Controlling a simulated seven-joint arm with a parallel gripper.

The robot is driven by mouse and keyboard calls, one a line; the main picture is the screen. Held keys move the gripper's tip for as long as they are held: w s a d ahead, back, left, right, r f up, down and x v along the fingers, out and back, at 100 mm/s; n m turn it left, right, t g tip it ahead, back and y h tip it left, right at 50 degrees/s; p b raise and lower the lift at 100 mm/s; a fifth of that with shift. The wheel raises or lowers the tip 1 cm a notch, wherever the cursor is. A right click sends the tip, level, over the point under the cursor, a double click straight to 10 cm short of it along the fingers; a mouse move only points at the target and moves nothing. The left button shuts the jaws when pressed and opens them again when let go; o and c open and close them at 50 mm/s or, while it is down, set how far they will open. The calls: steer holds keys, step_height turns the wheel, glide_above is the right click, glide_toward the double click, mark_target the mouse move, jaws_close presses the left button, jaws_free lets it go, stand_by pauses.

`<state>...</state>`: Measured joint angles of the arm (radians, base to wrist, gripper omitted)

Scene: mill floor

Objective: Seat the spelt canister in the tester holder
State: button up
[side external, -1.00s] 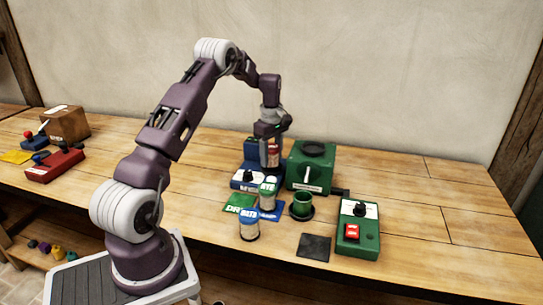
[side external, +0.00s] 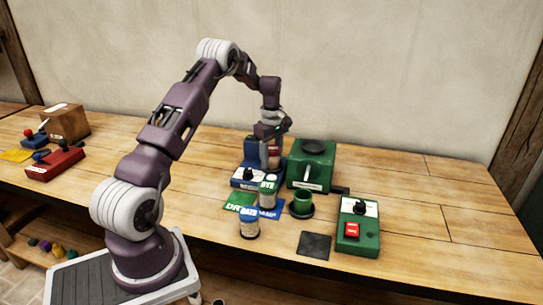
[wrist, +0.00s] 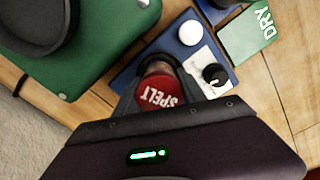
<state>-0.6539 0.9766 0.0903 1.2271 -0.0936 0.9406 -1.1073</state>
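The spelt canister (wrist: 158,93) has a red lid marked SPELT. In the wrist view it sits directly in front of my gripper, its body partly hidden by the lid. In the side view it shows only in part (side external: 274,154), upright under my gripper (side external: 270,153), whose fingers appear closed about it. The blue tester (side external: 250,176) has a dark knob, a white round part and a dark round holder (wrist: 160,60). The canister is over or in this holder; how deep its base sits is hidden.
The green mill (side external: 312,168) stands close to the right. A green switch box (side external: 358,230) is farther right.

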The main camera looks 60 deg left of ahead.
mark_target(272, 148)
steer(key=shift+o, duration=0.6)
steer(key=shift+r, duration=5.5)
